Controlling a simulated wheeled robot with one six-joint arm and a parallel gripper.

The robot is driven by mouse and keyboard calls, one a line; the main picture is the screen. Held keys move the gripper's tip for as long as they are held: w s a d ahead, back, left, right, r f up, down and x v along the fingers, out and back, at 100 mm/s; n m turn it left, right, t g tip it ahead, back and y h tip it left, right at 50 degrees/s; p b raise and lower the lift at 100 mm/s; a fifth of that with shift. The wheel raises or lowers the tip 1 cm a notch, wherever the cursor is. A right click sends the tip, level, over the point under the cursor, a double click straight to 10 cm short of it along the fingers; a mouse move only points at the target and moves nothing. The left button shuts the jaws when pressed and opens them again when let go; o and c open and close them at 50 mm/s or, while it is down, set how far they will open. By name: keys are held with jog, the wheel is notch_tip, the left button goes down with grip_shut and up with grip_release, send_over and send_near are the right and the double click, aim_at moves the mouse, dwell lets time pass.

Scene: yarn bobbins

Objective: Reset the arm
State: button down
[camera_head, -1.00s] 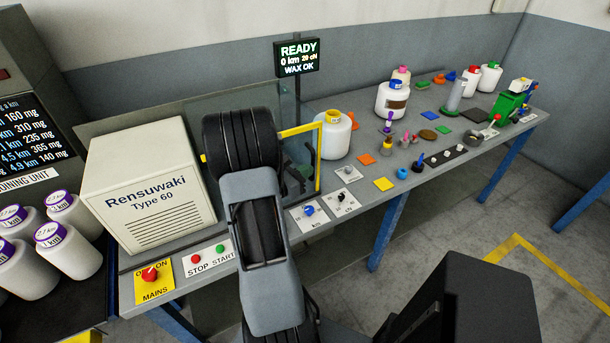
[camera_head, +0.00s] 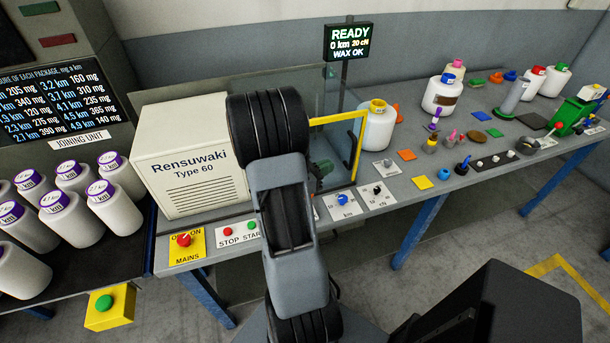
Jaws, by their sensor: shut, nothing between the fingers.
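My arm (camera_head: 280,205) stands in the lower middle of the head view, grey with black ribbed joints. It rises in front of the winding machine and the table. My gripper is not visible; the picture shows no fingers. The cream machine box (camera_head: 190,160) marked Rensuwaki Type 60 is left of the arm. A yellow-framed clear guard (camera_head: 357,150) is right of the upper joint, and the arm hides part of the machine behind it.
A small display (camera_head: 351,42) reads READY, 0 km, 20 cN, WAX OK. Several white bobbins (camera_head: 70,220) stand at left by a green button on a yellow box (camera_head: 108,305). The long table (camera_head: 400,170) carries bobbins, coloured pads and small parts. Floor (camera_head: 460,240) shows at right.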

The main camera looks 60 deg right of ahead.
jog(key=v, duration=0.7)
jog(key=shift+a+b, duration=0.2)
jog(key=shift+b, duration=0.2)
jog(key=shift+w, duration=0.1)
jog(key=s+a+f+m+y, duration=0.3)
jog(key=a+f+m+y, duration=0.3)
jog(key=a+m+y, duration=0.3)
jog(key=w+a+r+m+t+y, duration=0.1)
jog(key=w+a+r+t+y, duration=0.1)
jog(key=a, duration=0.4)
jog(key=w+a+r+m+t+y, duration=0.1)
jog(key=w+a+r+t+y, duration=0.1)
jog(key=a+r+t, duration=0.3)
jog(key=w+a+r+m+t+y, duration=0.1)
jog(key=w+a+r+t+y, duration=0.2)
jog(key=a, duration=0.5)
jog(key=shift+w+a+r+m+t, duration=0.3)
jog(key=shift+r+m+t, duration=0.15)
jog(key=shift+t, duration=0.35)
